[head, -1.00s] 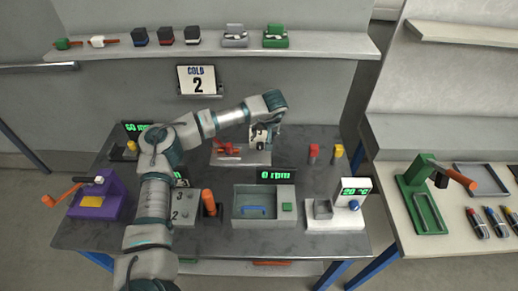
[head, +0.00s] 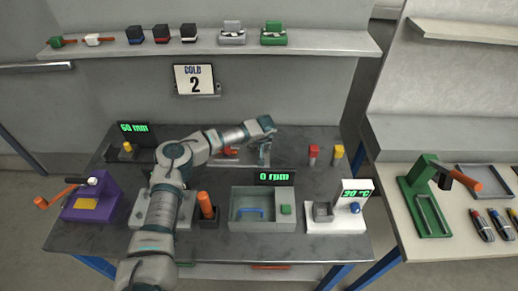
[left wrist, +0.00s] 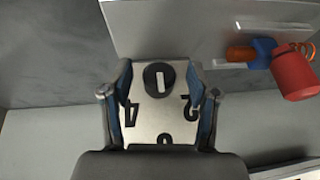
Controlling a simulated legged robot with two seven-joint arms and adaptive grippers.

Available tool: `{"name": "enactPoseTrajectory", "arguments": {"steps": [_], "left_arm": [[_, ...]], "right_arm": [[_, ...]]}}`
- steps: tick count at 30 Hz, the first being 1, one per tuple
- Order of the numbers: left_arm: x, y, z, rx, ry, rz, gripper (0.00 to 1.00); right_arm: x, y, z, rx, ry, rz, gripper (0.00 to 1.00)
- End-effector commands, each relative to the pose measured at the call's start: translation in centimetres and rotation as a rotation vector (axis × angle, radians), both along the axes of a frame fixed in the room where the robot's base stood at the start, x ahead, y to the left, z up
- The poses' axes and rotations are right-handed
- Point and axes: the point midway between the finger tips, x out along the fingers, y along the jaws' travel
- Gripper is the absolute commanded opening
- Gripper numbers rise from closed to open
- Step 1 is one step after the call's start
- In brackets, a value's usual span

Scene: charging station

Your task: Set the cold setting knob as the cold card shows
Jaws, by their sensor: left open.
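The cold card (head: 194,79) hangs on the back wall and reads 2. A white plate (left wrist: 143,112) with black digits and a dark round piece (left wrist: 158,77) with a white mark shows in the left wrist view. I take this as the setting knob and its dial, but cannot be sure. A 4 shows at its left and a 2 at its right. My left gripper (head: 264,156) is over the back middle of the table. Its open fingers (left wrist: 158,105) flank the plate in the wrist view; whether they touch it is unclear. My right gripper is out of view.
A red part (head: 230,152) is left of my gripper. Red and yellow pieces (head: 313,155) stand to its right. In front are a grey tray unit (head: 240,219) and a white box with a blue knob (head: 355,208). My arm hides part of a grey panel (head: 187,212).

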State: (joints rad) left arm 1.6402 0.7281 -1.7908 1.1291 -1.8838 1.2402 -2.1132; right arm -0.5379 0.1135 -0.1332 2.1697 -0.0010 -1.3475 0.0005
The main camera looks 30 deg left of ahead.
Motion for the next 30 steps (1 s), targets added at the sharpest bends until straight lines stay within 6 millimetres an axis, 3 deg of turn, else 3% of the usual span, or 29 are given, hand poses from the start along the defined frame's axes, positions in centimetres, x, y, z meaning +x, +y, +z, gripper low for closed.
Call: {"name": "enactPoseTrajectory", "arguments": {"steps": [3, 4, 9, 11, 30], "left_arm": [[0.0, -0.03, 0.03, 0.0, 0.0, 0.0, 0.6], [0.0, -0.04, 0.03, 0.0, 0.0, 0.0, 0.55], [0.0, -0.05, 0.03, 0.0, 0.0, 0.0, 0.12], [0.0, -0.04, 0.03, 0.0, 0.0, 0.0, 0.0], [-0.02, -0.02, 0.02, -0.013, -0.008, 0.0, 0.0]], "right_arm": [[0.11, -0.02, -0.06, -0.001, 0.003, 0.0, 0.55], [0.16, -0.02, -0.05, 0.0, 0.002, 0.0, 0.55], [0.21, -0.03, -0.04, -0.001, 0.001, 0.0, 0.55], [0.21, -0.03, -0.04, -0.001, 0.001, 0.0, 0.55], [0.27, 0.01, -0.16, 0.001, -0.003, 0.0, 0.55]]}}
